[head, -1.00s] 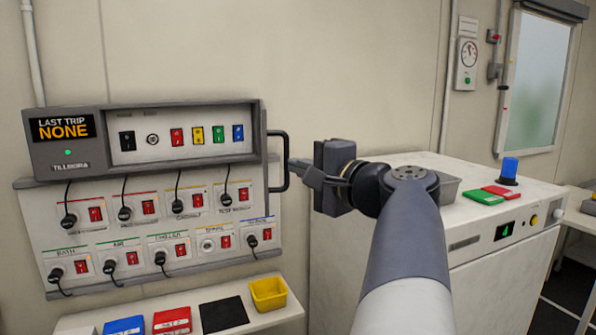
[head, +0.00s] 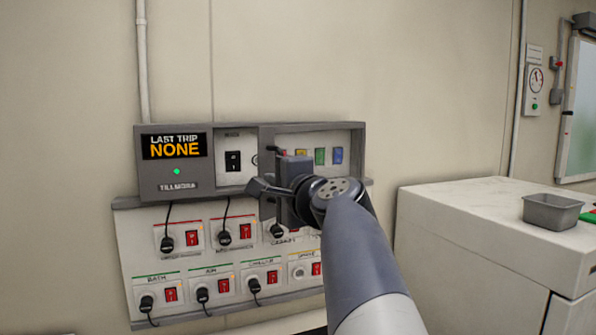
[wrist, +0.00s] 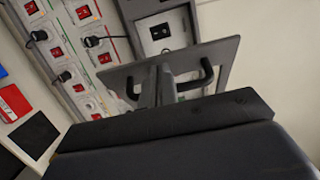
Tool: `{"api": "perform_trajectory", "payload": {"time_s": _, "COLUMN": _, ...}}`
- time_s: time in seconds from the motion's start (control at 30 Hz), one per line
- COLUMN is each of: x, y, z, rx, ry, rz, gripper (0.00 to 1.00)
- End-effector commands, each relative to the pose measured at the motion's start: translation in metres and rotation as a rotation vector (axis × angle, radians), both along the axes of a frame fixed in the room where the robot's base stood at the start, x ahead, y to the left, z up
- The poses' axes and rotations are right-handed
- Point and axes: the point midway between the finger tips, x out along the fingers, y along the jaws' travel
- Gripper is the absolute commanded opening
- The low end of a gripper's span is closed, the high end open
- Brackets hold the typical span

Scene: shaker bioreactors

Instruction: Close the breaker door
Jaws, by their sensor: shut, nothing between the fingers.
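The breaker box (head: 162,180) is on the wall, with a "LAST TRIP NONE" display. In the wrist view the door (wrist: 105,80) appears to stand out from the box at an angle. Its dark handle (wrist: 207,72) lies just beyond my fingers, partly hidden by them. My gripper (head: 258,188) is shut and empty, in front of the door's left edge. It also shows in the wrist view (wrist: 156,82), at the handle; I cannot tell whether it touches.
Below the box, a panel of sockets, plugs and red switches (head: 191,237) has hanging cables close under my gripper. A white cabinet (head: 450,235) with a grey tray (head: 552,212) stands to the right.

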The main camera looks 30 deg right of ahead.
Motion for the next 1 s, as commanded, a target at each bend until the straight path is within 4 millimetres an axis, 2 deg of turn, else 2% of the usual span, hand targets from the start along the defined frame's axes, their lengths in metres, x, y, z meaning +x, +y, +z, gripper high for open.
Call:
{"api": "perform_trajectory", "payload": {"time_s": 0.03, "x": 0.016, "y": 0.007, "z": 0.002, "rx": 0.001, "ry": 0.003, "rz": 0.01, "gripper": 0.0}}
{"api": "perform_trajectory", "payload": {"time_s": 0.2, "x": 0.065, "y": 0.021, "z": 0.002, "rx": 0.002, "ry": 0.004, "rz": 0.007, "gripper": 0.0}}
{"api": "perform_trajectory", "payload": {"time_s": 0.5, "x": 0.145, "y": 0.032, "z": 0.002, "rx": 0.0, "ry": 0.004, "rz": 0.003, "gripper": 0.0}}
{"api": "perform_trajectory", "payload": {"time_s": 0.73, "x": 0.188, "y": 0.032, "z": 0.001, "rx": 0.0, "ry": 0.002, "rz": 0.001, "gripper": 0.0}}
{"api": "perform_trajectory", "payload": {"time_s": 1.0, "x": 0.215, "y": 0.03, "z": 0.001, "rx": 0.0, "ry": 0.0, "rz": 0.0, "gripper": 0.0}}
